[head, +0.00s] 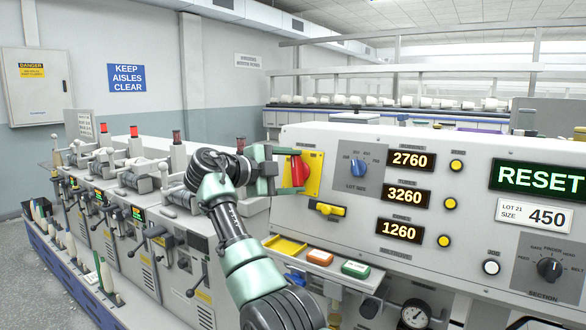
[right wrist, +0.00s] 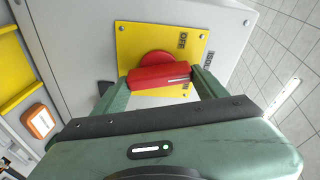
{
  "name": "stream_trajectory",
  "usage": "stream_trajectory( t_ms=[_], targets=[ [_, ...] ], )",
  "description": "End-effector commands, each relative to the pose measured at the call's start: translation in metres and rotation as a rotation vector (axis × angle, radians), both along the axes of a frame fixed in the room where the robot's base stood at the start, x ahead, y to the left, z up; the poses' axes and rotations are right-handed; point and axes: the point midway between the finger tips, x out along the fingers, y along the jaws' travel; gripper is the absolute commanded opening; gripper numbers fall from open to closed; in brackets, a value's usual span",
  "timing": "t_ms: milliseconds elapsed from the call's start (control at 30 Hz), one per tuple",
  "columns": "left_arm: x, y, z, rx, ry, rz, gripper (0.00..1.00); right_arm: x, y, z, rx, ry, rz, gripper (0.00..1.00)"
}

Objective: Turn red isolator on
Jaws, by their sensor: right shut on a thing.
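The red isolator knob (head: 299,171) sits on a yellow plate (head: 314,178) at the left end of the grey control panel. My right gripper (head: 284,170) reaches it from the left. In the right wrist view, the gripper (right wrist: 160,84) has one finger on each side of the knob's red handle (right wrist: 150,77) and is shut on it. The yellow plate (right wrist: 135,40) there carries an OFF label, and the handle has a pale line near its right end. The fingers and gripper body hide part of the plate. My left gripper is not in view.
A yellow lever (head: 330,210) sits below the plate. A blue selector knob (head: 358,168) and number displays are to its right. A yellow tray (head: 285,246), an orange block (head: 320,257) and a green block (head: 355,269) lie below. Spinning machines stand at the left.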

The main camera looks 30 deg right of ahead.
Motion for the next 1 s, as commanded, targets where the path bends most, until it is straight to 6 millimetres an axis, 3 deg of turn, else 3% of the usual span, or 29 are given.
stream_trajectory(
  t_ms=[400, 1000],
  targets=[
    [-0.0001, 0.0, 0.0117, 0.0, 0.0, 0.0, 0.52, -0.0001, 0.0002, -0.0005, 0.09, -0.213, -0.058, 0.32],
    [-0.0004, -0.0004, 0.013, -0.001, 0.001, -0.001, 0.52, 0.0, 0.0003, -0.0023, 0.111, -0.262, -0.072, 0.32]
  ],
)
